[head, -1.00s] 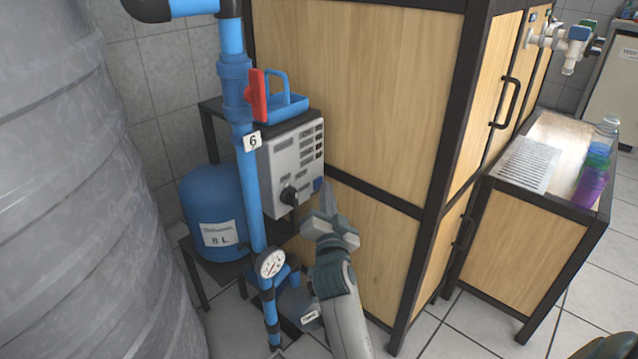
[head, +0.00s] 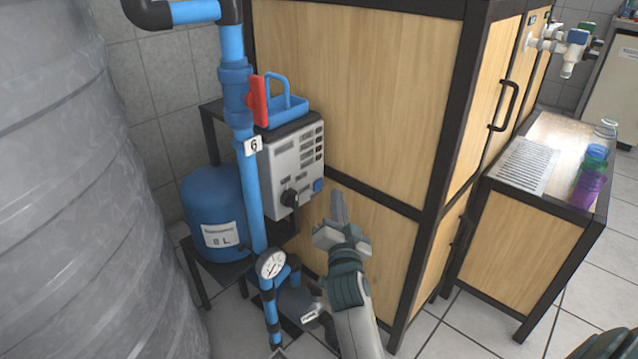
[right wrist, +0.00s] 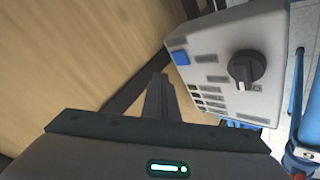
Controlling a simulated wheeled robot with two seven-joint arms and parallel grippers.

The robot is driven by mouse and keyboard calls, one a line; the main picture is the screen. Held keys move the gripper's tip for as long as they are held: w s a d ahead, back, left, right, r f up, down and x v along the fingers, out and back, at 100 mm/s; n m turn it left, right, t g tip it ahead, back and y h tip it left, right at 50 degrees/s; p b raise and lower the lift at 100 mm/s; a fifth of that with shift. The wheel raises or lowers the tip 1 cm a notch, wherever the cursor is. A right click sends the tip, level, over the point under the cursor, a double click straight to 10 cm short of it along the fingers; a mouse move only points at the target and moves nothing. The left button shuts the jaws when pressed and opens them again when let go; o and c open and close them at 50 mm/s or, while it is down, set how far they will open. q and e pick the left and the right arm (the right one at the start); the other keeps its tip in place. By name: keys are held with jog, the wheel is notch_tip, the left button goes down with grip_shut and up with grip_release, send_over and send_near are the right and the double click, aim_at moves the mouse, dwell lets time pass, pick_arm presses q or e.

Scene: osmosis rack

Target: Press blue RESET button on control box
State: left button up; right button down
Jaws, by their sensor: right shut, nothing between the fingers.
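The grey control box (head: 289,160) stands behind the blue pipe in the head view. Its blue RESET button (head: 318,185) is at the lower right corner of the face, beside a black rotary knob (head: 290,198). In the right wrist view the blue button (right wrist: 180,57) is in plain sight, left of the knob (right wrist: 246,69). My right gripper (head: 337,196) is shut and empty. Its fingertips are a little to the right of the button and apart from it. In the right wrist view the fingertips (right wrist: 159,80) are left of and below the button. My left gripper is not in view.
A blue vertical pipe (head: 252,200) and a pressure gauge (head: 271,265) stand left of my right arm. A wood-panelled cabinet (head: 370,120) is close on the right. A large grey tank (head: 80,180) fills the left. A red-handled valve (head: 259,98) sits above the box.

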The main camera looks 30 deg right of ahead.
jog(key=shift+s+d+p, duration=0.2)
jog(key=shift+s, duration=0.4)
jog(key=shift+s+d+p, duration=0.2)
jog(key=shift+s, duration=0.4)
